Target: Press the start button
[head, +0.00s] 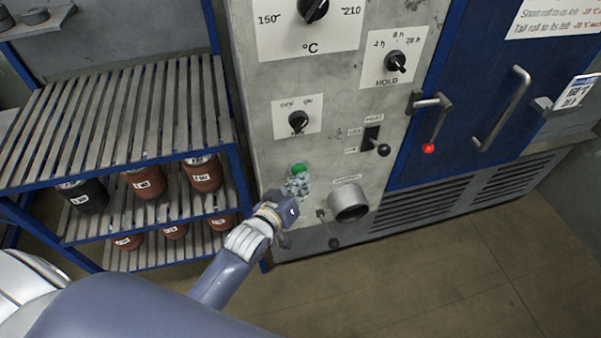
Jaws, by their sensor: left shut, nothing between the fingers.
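The start button, a green round button (299,169), sits low on the grey control panel of the oven (262,140). My left gripper (299,187) is shut and empty. Its fingers are just below the green button in the head view and partly overlap the panel around it. I cannot tell whether the fingertips touch the button. Any label by the button is hidden or too small to read. My right gripper is not in view.
Above the button are a small selector knob (298,121), a hold knob (396,60) and a temperature knob (313,10). A black-handled lever (376,143) and a round metal port (349,203) lie to the right. A slatted rack (120,115) with several jars stands left.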

